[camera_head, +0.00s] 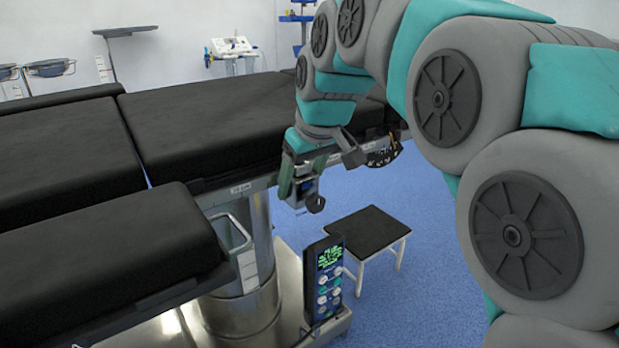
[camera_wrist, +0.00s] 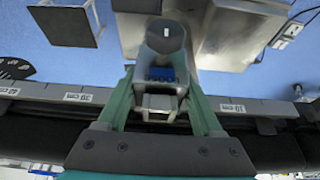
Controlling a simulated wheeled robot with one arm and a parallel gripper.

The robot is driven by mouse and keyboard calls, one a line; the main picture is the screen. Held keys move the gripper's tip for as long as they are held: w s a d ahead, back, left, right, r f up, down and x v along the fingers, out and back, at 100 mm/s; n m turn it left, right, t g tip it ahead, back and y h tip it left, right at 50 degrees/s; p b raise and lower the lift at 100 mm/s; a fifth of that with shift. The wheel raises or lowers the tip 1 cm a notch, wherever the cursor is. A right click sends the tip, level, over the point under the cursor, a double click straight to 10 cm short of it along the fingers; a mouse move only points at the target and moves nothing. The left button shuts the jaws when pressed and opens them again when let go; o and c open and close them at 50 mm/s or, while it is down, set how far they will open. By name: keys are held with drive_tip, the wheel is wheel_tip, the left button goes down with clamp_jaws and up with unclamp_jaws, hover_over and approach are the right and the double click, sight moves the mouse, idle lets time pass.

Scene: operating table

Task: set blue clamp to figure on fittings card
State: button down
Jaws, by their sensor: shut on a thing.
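My gripper (camera_head: 303,188) is shut on the blue clamp at the side rail of the operating table. In the wrist view the clamp (camera_wrist: 160,74) sits between the two green fingers, with a grey body, a blue part and a rounded grey knob. The clamp overlaps the side rail (camera_wrist: 265,108); whether it is seated or locked there I cannot tell.
The black operating table (camera_head: 215,125) fills the left and middle. A pendant with a lit screen (camera_head: 324,280) stands beside the metal column. A black-topped stool (camera_head: 365,231) stands on the blue floor to the right. A dark fan-shaped fitting (camera_head: 383,153) is near the rail.

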sight(304, 166)
drive_tip(key=shift+r, duration=0.1)
drive_tip(key=shift+c, duration=0.2)
unclamp_jaws()
drive_tip(key=v, duration=0.7)
drive_tip(key=shift+s+d+r, duration=0.1)
drive_tip(key=shift+d+r, duration=0.05)
drive_tip(key=shift+r, duration=0.2)
drive_tip(key=shift+s+f, duration=0.1)
drive_tip(key=s+d+f+m+g+h, duration=0.1)
drive_tip(key=s+d+f+m, duration=0.1)
drive_tip(key=s+d+f, duration=0.3)
drive_tip(key=s+d+f+m+g+p, duration=0.1)
drive_tip(key=s+d+f, duration=0.4)
drive_tip(key=s+f, duration=0.7)
drive_tip(key=s+d+f+m+g+h, duration=0.1)
drive_tip(key=s+d+f+m+g, duration=0.2)
drive_tip(key=s+f, duration=0.6)
drive_tip(key=s+d+m, duration=0.1)
drive_tip(key=s+d, duration=0.1)
drive_tip(key=s, duration=0.1)
drive_tip(key=shift+d+h, duration=0.25)
drive_tip(key=shift+h, duration=0.05)
